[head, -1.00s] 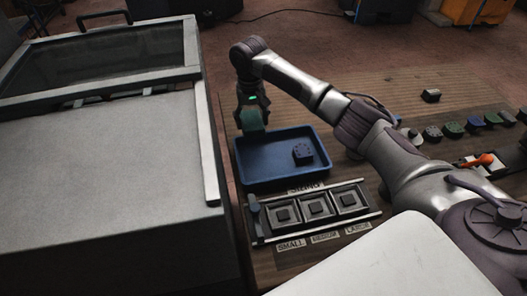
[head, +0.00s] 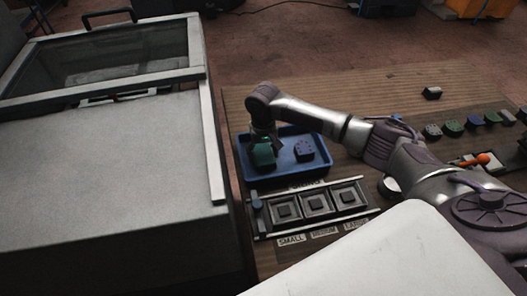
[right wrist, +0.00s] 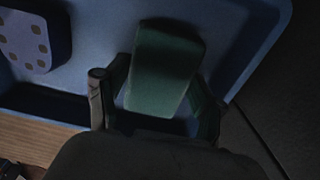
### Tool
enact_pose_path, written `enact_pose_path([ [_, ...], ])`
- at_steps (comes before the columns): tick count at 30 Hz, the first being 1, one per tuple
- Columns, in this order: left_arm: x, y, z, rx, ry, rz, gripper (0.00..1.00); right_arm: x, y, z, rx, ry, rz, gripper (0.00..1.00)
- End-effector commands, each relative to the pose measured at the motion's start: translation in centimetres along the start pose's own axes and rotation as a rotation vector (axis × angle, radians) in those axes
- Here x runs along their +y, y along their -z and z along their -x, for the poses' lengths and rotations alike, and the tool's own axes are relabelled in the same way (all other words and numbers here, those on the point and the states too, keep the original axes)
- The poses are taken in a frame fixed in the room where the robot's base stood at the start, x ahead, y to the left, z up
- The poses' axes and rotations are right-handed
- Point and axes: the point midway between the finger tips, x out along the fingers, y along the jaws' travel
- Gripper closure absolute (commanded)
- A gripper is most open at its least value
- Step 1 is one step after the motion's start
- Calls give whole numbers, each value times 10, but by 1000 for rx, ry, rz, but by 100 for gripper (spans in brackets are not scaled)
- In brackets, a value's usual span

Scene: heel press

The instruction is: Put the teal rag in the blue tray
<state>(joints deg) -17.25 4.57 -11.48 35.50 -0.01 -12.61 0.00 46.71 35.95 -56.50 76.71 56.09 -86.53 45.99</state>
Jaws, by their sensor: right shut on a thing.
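The teal rag (head: 263,153) is a small block-like bundle in the left part of the blue tray (head: 290,174). My right gripper (head: 262,142) is shut on it from above. In the right wrist view the teal rag (right wrist: 163,70) sits between the two fingers of my right gripper (right wrist: 160,95), over the blue tray floor (right wrist: 105,50). I cannot tell whether the rag touches the floor. My left gripper is not in view.
A dark dotted block (head: 304,150) lies in the tray, right of the rag. A rack with small, medium and large slots (head: 317,204) stands in front. A large grey machine (head: 105,160) is on the left. Several small blocks (head: 453,128) line the right.

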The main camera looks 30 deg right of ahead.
Motion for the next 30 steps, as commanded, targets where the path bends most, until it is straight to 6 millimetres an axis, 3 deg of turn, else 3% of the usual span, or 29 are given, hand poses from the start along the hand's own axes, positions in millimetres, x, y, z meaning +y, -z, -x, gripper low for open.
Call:
enact_pose_path([
  [4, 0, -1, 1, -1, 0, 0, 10, 0, 0, -2, -1, 1, 0, 66],
  [5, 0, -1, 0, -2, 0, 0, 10, 0, 0, -2, 0, 1, 0, 27],
  [9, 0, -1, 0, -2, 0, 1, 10, 0, 0, -2, 0, 1, 0, 7],
  [20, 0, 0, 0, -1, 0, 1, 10, 0, 1, 2, 1, 1, 0, 7],
  [25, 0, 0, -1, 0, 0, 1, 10, -1, 1, 24, 3, 4, 1, 7],
  [30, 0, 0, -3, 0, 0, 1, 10, 0, 2, 61, 5, 3, 0, 7],
])
